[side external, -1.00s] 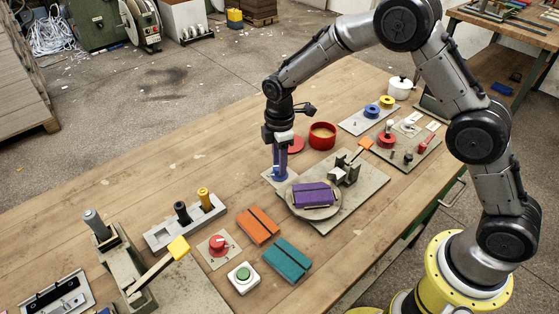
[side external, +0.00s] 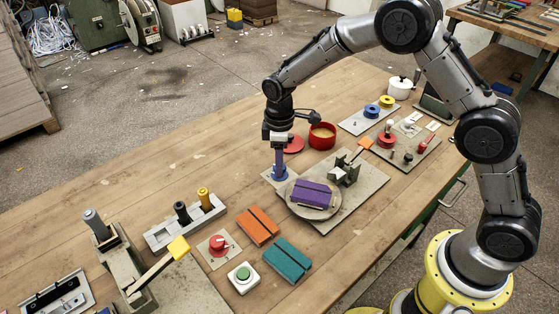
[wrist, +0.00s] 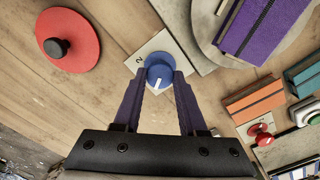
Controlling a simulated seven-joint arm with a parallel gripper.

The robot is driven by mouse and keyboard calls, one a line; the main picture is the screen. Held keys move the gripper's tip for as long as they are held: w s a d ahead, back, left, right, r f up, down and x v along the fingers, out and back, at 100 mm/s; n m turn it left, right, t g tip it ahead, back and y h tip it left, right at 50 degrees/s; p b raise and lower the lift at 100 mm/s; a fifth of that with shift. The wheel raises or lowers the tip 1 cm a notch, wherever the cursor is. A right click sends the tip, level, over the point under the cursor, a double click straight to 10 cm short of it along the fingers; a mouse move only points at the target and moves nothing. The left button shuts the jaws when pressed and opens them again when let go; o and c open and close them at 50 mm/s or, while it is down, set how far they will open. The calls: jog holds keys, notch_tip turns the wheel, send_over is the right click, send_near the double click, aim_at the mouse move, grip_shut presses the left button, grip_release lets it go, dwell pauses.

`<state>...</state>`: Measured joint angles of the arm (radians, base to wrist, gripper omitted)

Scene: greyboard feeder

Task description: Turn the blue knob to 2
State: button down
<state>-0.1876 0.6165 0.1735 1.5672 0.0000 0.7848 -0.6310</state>
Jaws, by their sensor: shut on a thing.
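The blue knob (wrist: 160,73) sits on a pale square plate (wrist: 143,52) marked with a "2" at its upper left in the wrist view. The knob's white pointer line faces the bottom of that view, away from the "2". Other marks on the plate are hidden or unclear. My gripper (wrist: 158,77) is shut on the knob, one purple finger on each side. In the side external view the blue knob (side external: 280,176) shows low between the fingers of my gripper (side external: 279,168), which points straight down.
A round turntable (side external: 292,206) with a purple block (side external: 313,194) stands close at the right of the knob. A red lid (side external: 293,144) and red pot (side external: 322,136) are behind. A red knob (side external: 217,243) and orange block (side external: 257,226) lie in front.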

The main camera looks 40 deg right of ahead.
jog(key=m, duration=0.4)
jog(key=shift+r+m, duration=0.1)
jog(key=shift+m, duration=0.2)
jog(key=m, duration=0.4)
jog(key=shift+m, duration=0.3)
jog(key=m, duration=0.4)
jog(key=shift+m, duration=0.3)
jog(key=shift+w+m, duration=0.1)
jog(key=shift+m, duration=1.7)
jog(key=shift+c, duration=2.3)
grip_release()
notch_tip(320, 180, up, 14)
